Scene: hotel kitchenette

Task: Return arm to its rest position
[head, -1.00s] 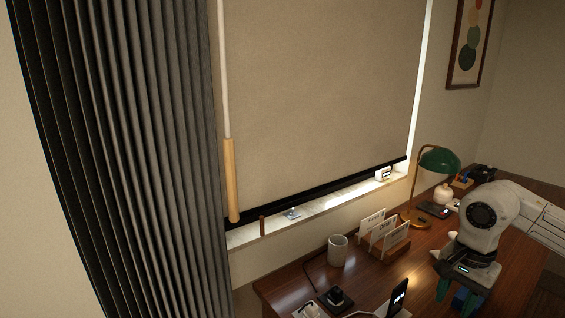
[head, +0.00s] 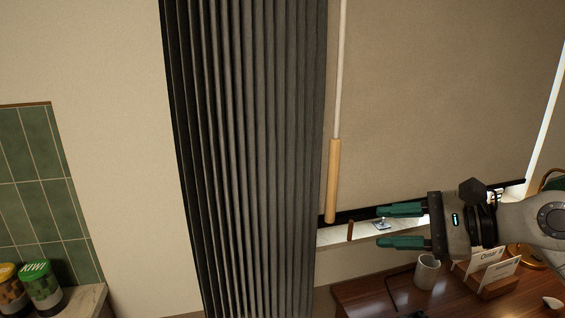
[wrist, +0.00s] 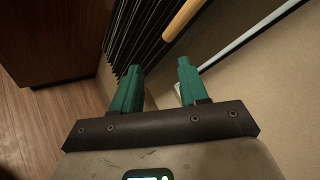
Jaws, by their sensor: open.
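My gripper (head: 385,226) is open and empty at the right of the head view. Its two green fingers point left, in front of the window sill and above the desk. In the wrist view the gripper (wrist: 157,80) shows two parted green fingers with nothing between them. The wooden handle of the blind's wand (head: 333,180) hangs left of the fingers in the head view, apart from them. It also shows past the fingertips in the wrist view (wrist: 184,24).
A pleated dark curtain (head: 250,150) hangs left of the wand. The wooden desk (head: 375,298) holds a mug (head: 427,273) and a card holder (head: 497,283) under my arm. Two jars, one green (head: 40,287), stand on a counter at far left. Wooden floor (wrist: 45,125) shows clear in the wrist view.

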